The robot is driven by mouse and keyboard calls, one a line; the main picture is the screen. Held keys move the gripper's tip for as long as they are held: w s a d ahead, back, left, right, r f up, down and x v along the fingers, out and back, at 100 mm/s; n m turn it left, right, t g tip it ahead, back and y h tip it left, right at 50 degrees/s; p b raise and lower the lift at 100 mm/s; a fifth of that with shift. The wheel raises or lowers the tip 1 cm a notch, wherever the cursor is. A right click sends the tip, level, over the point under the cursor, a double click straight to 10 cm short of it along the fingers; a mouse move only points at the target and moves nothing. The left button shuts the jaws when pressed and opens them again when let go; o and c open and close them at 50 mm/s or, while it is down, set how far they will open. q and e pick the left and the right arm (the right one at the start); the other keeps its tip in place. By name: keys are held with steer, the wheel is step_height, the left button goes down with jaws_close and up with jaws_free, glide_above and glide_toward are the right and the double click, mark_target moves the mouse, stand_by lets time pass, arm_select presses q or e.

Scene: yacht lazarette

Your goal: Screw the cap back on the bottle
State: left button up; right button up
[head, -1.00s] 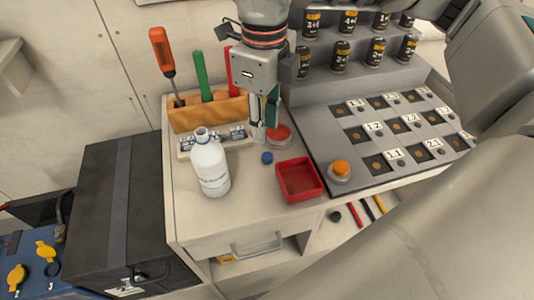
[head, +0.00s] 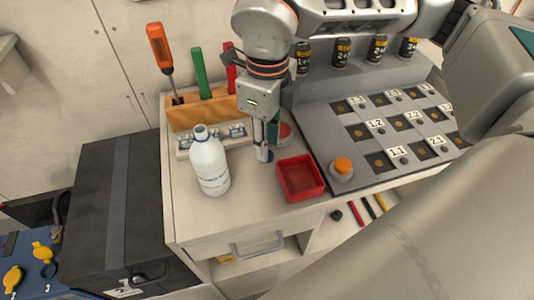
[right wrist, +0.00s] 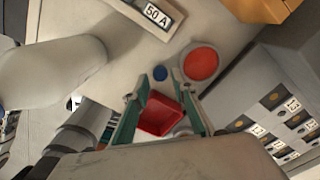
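The white bottle (head: 209,165) stands upright and uncapped on the bench top, its open neck facing up. It also shows as a large pale shape at the left of the right wrist view (right wrist: 65,72). The small blue cap (right wrist: 160,73) lies on the bench to the right of the bottle, apart from it. In the head view my right gripper mostly hides the cap. My right gripper (right wrist: 160,85) points down just above the cap, its fingers apart and the cap showing between and beyond the tips. My left gripper is in neither view.
A red tray (head: 301,179) sits close to the right of the cap. A red-topped round tin (right wrist: 200,63) is beside it. A wooden tool rack (head: 208,111) and fuse strip stand behind. A sloped grey panel with an orange button (head: 342,165) fills the right.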

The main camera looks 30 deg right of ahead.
step_height(320, 180, down, 2)
steer(key=shift+f, duration=0.25)
steer(key=c, duration=0.4)
steer(key=shift+c, duration=0.3)
steer(key=shift+r, duration=0.15)
